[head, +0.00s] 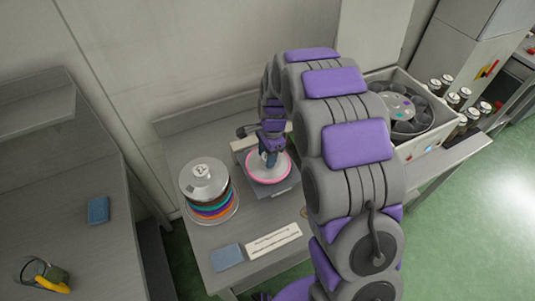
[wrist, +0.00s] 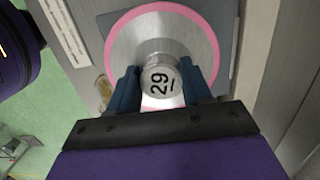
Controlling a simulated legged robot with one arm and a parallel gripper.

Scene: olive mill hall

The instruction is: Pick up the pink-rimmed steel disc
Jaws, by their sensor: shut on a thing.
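The pink-rimmed steel disc (head: 268,179) lies on a grey square plate (head: 284,187) on the table. In the wrist view the disc (wrist: 203,43) shows its pink edge and a round knob marked 29 (wrist: 159,81) at its middle. My gripper (head: 268,157) is above the disc, its two blue fingers on either side of the knob. In the wrist view my gripper (wrist: 160,88) is shut on the knob. Whether the disc touches the plate cannot be told.
A stack of coloured-rim discs (head: 210,192) stands left of the plate. A white crate (head: 434,143) with a dark wheel-like thing is at right, with several jars (head: 447,80) beyond. A blue cloth (head: 227,257) and a label strip (head: 272,243) lie in front.

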